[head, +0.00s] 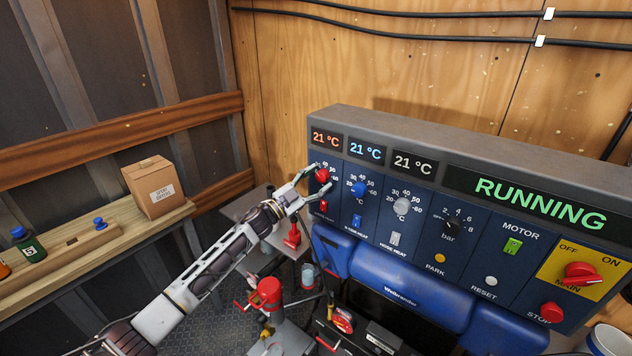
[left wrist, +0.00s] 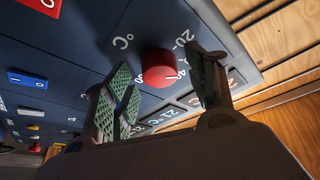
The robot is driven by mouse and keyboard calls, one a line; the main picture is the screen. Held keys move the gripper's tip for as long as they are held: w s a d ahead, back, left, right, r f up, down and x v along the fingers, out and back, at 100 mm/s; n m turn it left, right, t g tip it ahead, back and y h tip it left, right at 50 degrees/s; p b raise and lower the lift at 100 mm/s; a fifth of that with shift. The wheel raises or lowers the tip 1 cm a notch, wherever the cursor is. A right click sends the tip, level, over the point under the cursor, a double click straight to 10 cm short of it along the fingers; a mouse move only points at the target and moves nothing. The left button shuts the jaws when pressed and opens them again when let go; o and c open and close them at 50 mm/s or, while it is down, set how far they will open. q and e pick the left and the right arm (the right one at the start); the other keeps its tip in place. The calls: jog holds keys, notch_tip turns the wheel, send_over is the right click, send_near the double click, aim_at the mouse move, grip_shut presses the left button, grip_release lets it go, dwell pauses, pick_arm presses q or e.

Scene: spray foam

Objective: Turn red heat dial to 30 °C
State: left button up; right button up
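The red heat dial (head: 322,175) is the leftmost knob on the blue control panel, below a red display (head: 326,139) reading 21 °C. In the left wrist view the dial (left wrist: 160,68) is a round red knob beside printed scale numbers. I cannot tell its exact setting. My left gripper (head: 317,181) is at the dial. In the left wrist view, its green-padded fingers (left wrist: 162,88) are spread, one to each side of the dial, with gaps visible. Part of the dial's scale is hidden behind the fingers in the head view. My right gripper does not show.
A blue dial (head: 359,188) sits close to the right, then a grey dial (head: 402,206). A red switch (head: 323,206) is just below the red dial. The large display (head: 540,204) reads RUNNING. A wooden shelf with a cardboard box (head: 152,187) stands at left.

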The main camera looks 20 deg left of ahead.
pick_arm(q)
jog(key=v, duration=1.2)
dwell(0.9)
jog(key=shift+a, duration=0.1)
dwell(0.5)
